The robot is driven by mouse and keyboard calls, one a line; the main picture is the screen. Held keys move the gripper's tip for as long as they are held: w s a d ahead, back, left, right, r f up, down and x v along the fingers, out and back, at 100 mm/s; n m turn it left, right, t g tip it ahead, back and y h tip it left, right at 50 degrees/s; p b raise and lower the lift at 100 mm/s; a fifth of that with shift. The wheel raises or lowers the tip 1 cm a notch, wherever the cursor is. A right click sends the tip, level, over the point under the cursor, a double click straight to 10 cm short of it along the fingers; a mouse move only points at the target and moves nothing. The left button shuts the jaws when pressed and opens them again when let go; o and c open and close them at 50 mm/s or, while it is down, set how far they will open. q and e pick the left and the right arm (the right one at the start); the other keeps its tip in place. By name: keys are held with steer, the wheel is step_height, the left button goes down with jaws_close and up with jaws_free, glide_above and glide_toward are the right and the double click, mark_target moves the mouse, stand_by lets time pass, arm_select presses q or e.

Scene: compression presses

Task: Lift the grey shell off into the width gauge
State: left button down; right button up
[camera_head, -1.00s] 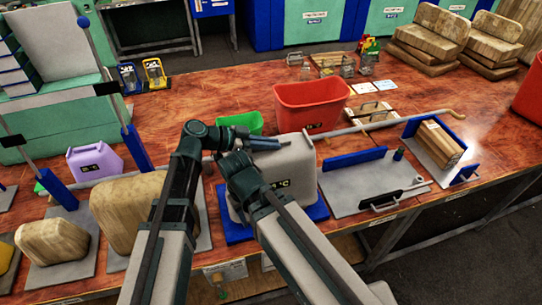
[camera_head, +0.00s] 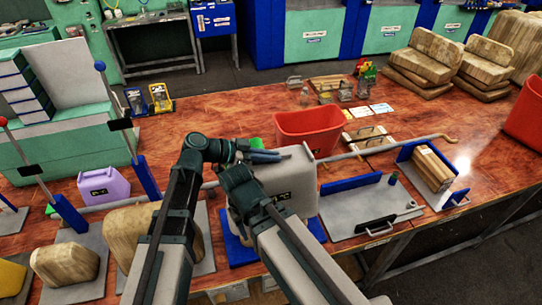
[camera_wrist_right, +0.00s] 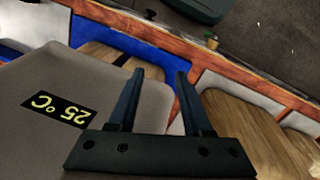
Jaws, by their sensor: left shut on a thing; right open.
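The grey shell (camera_head: 290,178) is a large rounded box with a dark label, over a blue-edged base (camera_head: 237,250) at the table's front middle. My left gripper (camera_head: 268,156) is shut on the shell at its top. The shell appears slightly raised above the base; its lower front is hidden by my right arm. In the right wrist view the shell (camera_wrist_right: 40,80) shows its "25 °C" label beside my open right gripper (camera_wrist_right: 157,78). A grey plate (camera_head: 350,210) with a blue fence and black handle, right of the shell, may be the width gauge; I cannot be sure.
A red bin (camera_head: 308,130) stands close behind the shell. A long grey bar (camera_head: 375,146) runs behind the plate. A blue-walled fixture with a wooden block (camera_head: 432,168) is at right. Wooden rounded blocks (camera_head: 65,264) and a purple container (camera_head: 103,186) are at left.

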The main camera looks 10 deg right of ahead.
step_height(320, 180, up, 10)
steer(key=p, duration=0.8)
steer(key=shift+f, duration=0.15)
